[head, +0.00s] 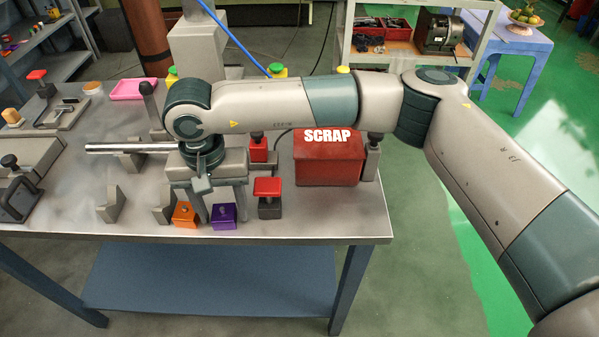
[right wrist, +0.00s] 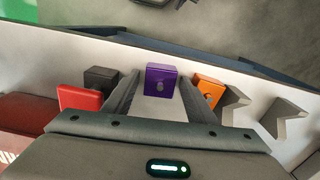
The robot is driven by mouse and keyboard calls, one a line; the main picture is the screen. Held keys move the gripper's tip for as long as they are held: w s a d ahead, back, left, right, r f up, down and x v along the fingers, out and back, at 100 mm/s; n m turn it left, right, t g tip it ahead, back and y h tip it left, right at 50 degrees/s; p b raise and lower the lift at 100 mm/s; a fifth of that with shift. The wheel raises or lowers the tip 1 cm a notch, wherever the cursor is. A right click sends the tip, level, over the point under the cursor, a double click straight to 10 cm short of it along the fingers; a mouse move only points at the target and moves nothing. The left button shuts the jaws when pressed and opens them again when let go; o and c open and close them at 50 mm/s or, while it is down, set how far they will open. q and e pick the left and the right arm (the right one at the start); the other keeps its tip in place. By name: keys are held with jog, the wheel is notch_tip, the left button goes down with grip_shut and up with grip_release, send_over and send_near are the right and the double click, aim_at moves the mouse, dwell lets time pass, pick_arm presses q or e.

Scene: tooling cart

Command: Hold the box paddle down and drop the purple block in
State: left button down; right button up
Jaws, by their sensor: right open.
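The purple block (head: 223,216), with a round mark on its face, stands near the cart's front edge. My right gripper (head: 221,203) points down over it, open, with a finger on either side. In the right wrist view the purple block (right wrist: 161,80) sits between the fingertips, with gaps at both sides. The red box (head: 330,162) marked SCRAP stands to the right, partly behind my arm. My left gripper is out of view.
An orange block (head: 185,215) stands close left of the purple block. Grey angled pieces (head: 110,207) and a metal bar (head: 130,147) lie further left. A pink tray (head: 133,89) is at the back. The cart's front edge (head: 300,238) is close.

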aim_at(230, 211)
jog(key=c, duration=1)
jog(key=shift+r+p, duration=1.05)
jog(key=shift+r, duration=3.45)
jog(key=shift+d, duration=0.15)
jog(key=w+d+r+m+b, duration=0.1)
jog(key=d+b, duration=0.7)
jog(key=d, duration=0.9)
jog(key=shift+w+d+r, duration=0.35)
jog(key=shift+r, duration=0.15)
